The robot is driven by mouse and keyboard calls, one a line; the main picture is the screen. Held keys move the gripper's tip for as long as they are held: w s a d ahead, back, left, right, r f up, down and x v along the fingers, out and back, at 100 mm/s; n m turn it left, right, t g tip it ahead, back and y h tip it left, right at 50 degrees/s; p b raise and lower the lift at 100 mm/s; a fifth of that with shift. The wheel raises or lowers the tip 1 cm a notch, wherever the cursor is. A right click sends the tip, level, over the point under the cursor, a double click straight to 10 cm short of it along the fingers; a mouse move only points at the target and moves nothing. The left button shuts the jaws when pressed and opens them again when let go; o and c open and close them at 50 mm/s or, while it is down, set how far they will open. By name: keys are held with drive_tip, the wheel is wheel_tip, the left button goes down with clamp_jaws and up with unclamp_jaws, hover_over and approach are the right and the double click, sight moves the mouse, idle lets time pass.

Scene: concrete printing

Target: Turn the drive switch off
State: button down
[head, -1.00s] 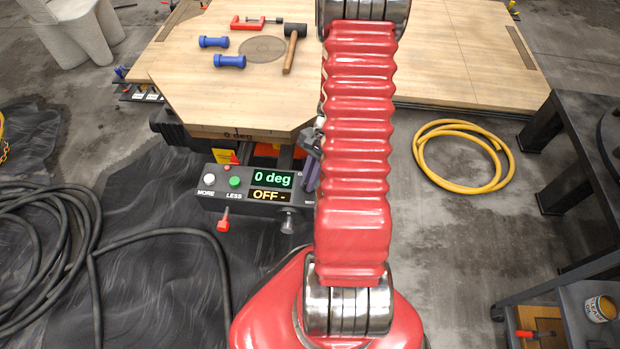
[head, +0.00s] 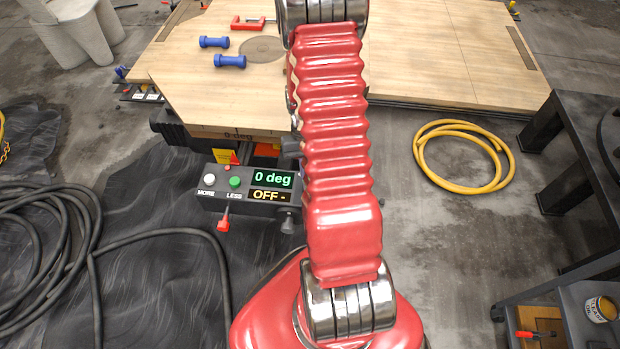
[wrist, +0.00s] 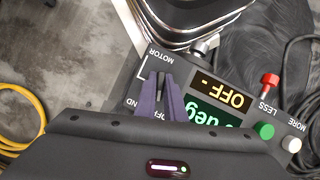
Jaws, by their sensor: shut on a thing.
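The control panel (head: 262,212) stands below the table edge in the head view. Its displays (head: 270,187) read "0 deg" and "OFF -". The panel also shows in the wrist view (wrist: 222,72), upside down, with the labels MOTOR, OFF and one ending in "ND". My gripper (wrist: 160,86) has purple fingers over the panel among those labels. It is shut on the drive switch, which the fingers hide almost wholly. My arm hides the gripper in the head view.
White and green buttons (head: 235,182) and a red-capped lever (head: 223,222) sit on the panel's left. The wooden table (head: 430,60) carries blue dumbbell-shaped pieces (head: 230,61) and a red clamp (head: 250,23). A yellow hose (head: 425,160) and black cables (head: 45,245) lie on the floor.

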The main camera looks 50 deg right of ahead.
drive_tip(key=shift+w+r+n+h, duration=0.15)
drive_tip(key=shift+n+h, duration=0.15)
drive_tip(key=shift+n, duration=0.55)
drive_tip(key=shift+w+f+n+h, duration=0.15)
drive_tip(key=shift+n+h, duration=0.15)
drive_tip(key=shift+n, duration=0.55)
drive_tip(key=shift+r, duration=0.1)
drive_tip(key=c, duration=1.8)
unclamp_jaws()
drive_tip(key=shift+s, duration=0.15)
drive_tip(key=shift+c, duration=0.2)
drive_tip(key=v, duration=1.3)
drive_tip(key=shift+w+r, duration=0.2)
drive_tip(key=shift+w, duration=0.25)
